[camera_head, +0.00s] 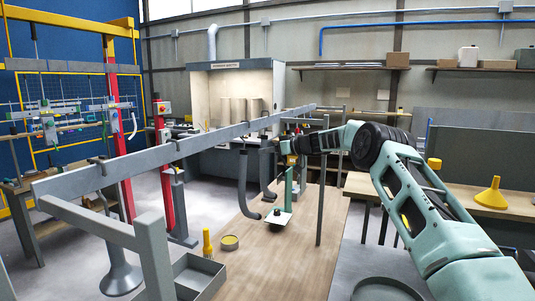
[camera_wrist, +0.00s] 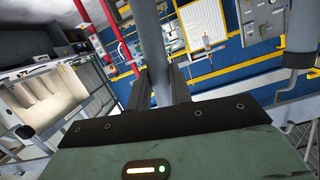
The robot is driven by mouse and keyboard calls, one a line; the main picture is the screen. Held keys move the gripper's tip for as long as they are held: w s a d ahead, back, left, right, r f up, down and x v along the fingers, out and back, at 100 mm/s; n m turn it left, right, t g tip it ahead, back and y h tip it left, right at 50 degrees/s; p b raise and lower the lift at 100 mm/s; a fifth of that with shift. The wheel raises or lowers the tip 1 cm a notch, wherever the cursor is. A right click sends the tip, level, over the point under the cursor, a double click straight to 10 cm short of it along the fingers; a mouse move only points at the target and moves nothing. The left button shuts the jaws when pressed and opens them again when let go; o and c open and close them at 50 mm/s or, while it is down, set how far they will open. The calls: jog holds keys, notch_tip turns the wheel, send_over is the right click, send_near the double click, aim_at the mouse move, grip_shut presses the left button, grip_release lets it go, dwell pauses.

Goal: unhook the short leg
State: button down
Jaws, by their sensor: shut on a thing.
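My gripper (camera_head: 289,149) reaches in from the right to the hanging legs below the long grey rail (camera_head: 150,152). In the wrist view my gripper (camera_wrist: 161,88) is shut on a grey tubular leg (camera_wrist: 156,45), which stands between the two dark fingers. I take it for the short leg. Its hook end is not clear in either view, so I cannot tell whether it still bears on the rail. A bent leg (camera_head: 243,185) hangs from the rail to the left, with another bent leg (camera_head: 266,170) beside my gripper. A long straight leg (camera_head: 320,195) hangs to the right.
A bench with a yellow funnel (camera_head: 489,193) is at the right. Another bent tube (camera_wrist: 297,45) is near in the wrist view.

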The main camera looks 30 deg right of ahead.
jog(key=shift+r, duration=0.3)
dwell(0.5)
jog(key=shift+r+p+x, duration=0.2)
jog(key=shift+x, duration=0.55)
jog(key=shift+r+p+x, duration=0.15)
jog(key=shift+x, duration=0.6)
jog(key=shift+a, duration=0.1)
